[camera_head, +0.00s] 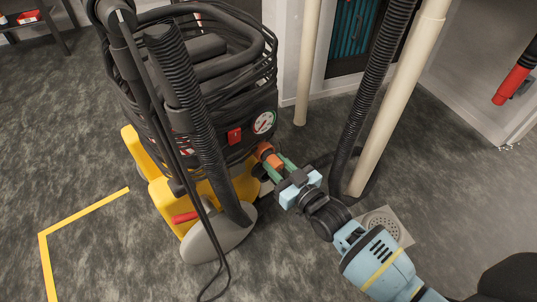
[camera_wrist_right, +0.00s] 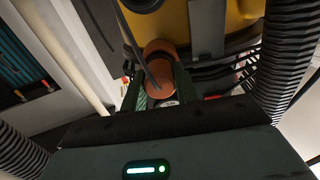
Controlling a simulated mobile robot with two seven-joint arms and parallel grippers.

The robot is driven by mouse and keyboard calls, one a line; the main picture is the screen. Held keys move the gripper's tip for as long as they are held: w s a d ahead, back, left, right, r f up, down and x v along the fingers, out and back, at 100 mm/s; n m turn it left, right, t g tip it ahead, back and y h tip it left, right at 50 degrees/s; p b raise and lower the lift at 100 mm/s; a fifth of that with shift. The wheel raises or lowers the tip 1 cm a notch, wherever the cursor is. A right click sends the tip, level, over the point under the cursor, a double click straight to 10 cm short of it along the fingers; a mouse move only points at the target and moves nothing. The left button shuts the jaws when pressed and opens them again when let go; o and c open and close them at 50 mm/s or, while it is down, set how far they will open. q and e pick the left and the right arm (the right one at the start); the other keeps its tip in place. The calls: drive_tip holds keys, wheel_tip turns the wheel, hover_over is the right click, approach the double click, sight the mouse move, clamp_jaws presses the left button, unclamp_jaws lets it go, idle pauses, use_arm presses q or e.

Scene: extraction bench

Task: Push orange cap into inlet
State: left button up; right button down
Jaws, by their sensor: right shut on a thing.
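My right gripper (camera_head: 277,167) reaches the lower front of the black and yellow extractor (camera_head: 157,200). Its green fingers are shut on an orange cap (camera_head: 274,160), which also shows between the fingers in the right wrist view (camera_wrist_right: 160,78). Just beyond the cap is the orange inlet (camera_head: 265,149) on the machine's side, also in the right wrist view (camera_wrist_right: 158,48). Cap and inlet are close and roughly in line; I cannot tell whether they touch. The fingers hide part of the cap. My left gripper is in neither view.
A ribbed black hose (camera_head: 372,90) and a pale pipe (camera_head: 398,95) stand right of the gripper. A floor drain (camera_head: 383,222) lies beside my right arm. A black cable trails on the floor before the extractor. Floor at the left, with yellow tape (camera_head: 85,212), is clear.

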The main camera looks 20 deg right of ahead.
drive_tip(key=shift+p+v, duration=0.7)
drive_tip(key=shift+v, duration=0.5)
drive_tip(key=shift+s+d+p, duration=0.2)
drive_tip(key=shift+s+p, duration=0.15)
drive_tip(key=shift+s, duration=0.25)
drive_tip(key=shift+p+v, duration=0.45)
drive_tip(key=shift+v, duration=0.45)
wheel_tip(320, 180, down, 9)
drive_tip(key=b, duration=0.7)
drive_tip(key=shift+w+f, duration=0.25)
idle(0.5)
drive_tip(key=shift+a+p, duration=0.1)
drive_tip(key=shift+p, duration=0.3)
idle(1.5)
drive_tip(key=shift+b+x, duration=0.75)
drive_tip(key=shift+x, duration=0.8)
